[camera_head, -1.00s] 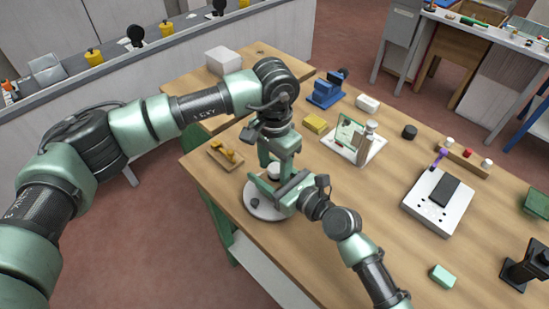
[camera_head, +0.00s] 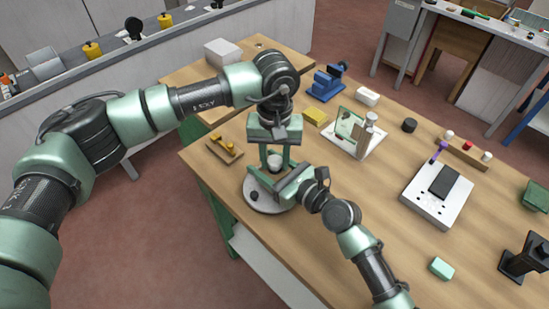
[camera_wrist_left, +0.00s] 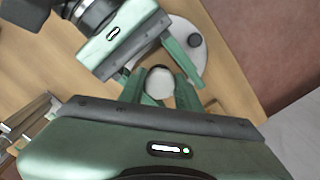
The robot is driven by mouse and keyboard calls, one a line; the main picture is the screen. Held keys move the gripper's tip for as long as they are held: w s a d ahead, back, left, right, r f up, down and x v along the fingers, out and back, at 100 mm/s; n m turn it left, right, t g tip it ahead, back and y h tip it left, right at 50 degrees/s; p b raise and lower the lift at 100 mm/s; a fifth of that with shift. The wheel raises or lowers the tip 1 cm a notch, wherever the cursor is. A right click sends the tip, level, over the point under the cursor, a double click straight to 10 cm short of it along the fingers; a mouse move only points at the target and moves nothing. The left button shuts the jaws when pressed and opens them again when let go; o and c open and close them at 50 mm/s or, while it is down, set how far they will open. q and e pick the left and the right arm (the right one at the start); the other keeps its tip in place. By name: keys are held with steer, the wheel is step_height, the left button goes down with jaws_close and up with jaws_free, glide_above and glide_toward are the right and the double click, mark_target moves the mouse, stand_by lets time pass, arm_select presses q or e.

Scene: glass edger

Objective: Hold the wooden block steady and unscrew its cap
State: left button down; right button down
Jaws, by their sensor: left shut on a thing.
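A pale round cap (camera_head: 274,160) stands above the round grey plate (camera_head: 265,205) near the table's left edge; it also shows in the left wrist view (camera_wrist_left: 160,80). My left gripper (camera_head: 274,163) points down from above, its fingers on either side of the cap, shut on it. My right gripper (camera_head: 268,185) comes in from the lower right, low over the plate, its fingers around the spot below the cap. The wooden block is mostly hidden by the fingers and cannot be made out clearly. Whether the right fingers touch it cannot be told.
A dark knob (camera_head: 254,196) sits on the plate. A wooden tray with yellow pieces (camera_head: 224,147) lies to the left. A yellow block (camera_head: 316,116), a blue vise (camera_head: 327,85) and a white stand with a green panel (camera_head: 358,140) are behind.

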arm_select(q)
steer(key=shift+n, duration=1)
steer(key=c, duration=1)
jaws_free()
steer(key=shift+d, duration=0.1)
